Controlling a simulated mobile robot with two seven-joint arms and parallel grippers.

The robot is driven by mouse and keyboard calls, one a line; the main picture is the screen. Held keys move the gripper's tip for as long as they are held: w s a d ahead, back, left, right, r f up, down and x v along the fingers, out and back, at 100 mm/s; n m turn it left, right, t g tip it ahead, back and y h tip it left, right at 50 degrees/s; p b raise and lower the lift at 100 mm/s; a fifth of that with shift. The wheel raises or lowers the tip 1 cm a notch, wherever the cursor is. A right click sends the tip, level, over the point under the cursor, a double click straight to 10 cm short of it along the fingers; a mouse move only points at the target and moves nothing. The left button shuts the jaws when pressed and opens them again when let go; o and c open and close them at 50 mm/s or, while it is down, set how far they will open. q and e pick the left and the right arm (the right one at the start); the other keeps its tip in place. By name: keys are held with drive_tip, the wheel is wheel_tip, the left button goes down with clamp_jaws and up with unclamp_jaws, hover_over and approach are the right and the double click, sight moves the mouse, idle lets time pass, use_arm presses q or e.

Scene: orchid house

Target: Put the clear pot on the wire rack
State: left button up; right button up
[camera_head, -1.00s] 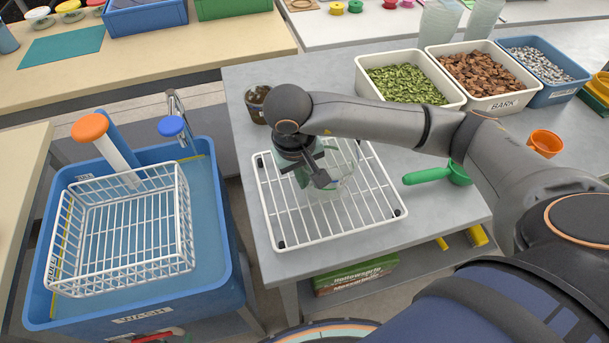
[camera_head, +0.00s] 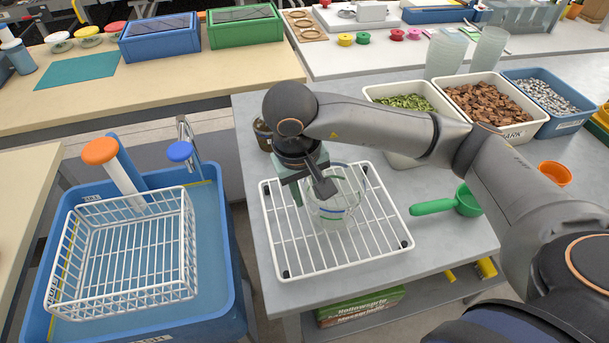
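The clear pot (camera_head: 340,208) stands upright on the wire rack (camera_head: 387,250), near its middle; its see-through wall makes its exact base hard to read. The white rack lies on the grey bench. My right gripper (camera_head: 311,190) is at the pot's upper left side, pointing down, with its fingers apart. One dark finger overlaps the pot's rim in the picture; the other is to the left, over the rack. I cannot tell whether a finger still touches the pot. My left gripper is out of view.
A dark pot (camera_head: 262,134) stands behind the rack, beside my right arm. Bins of bark (camera_head: 485,100) and other media stand behind. A blue wash tub (camera_head: 222,285) with a white basket (camera_head: 120,285) is left.

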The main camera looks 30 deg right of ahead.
drive_tip(key=r, duration=0.4)
drive_tip(key=a+r, duration=0.1)
drive_tip(key=r, duration=0.1)
drive_tip(key=shift+s+r+p, duration=0.15)
drive_tip(key=shift+s+p, duration=0.15)
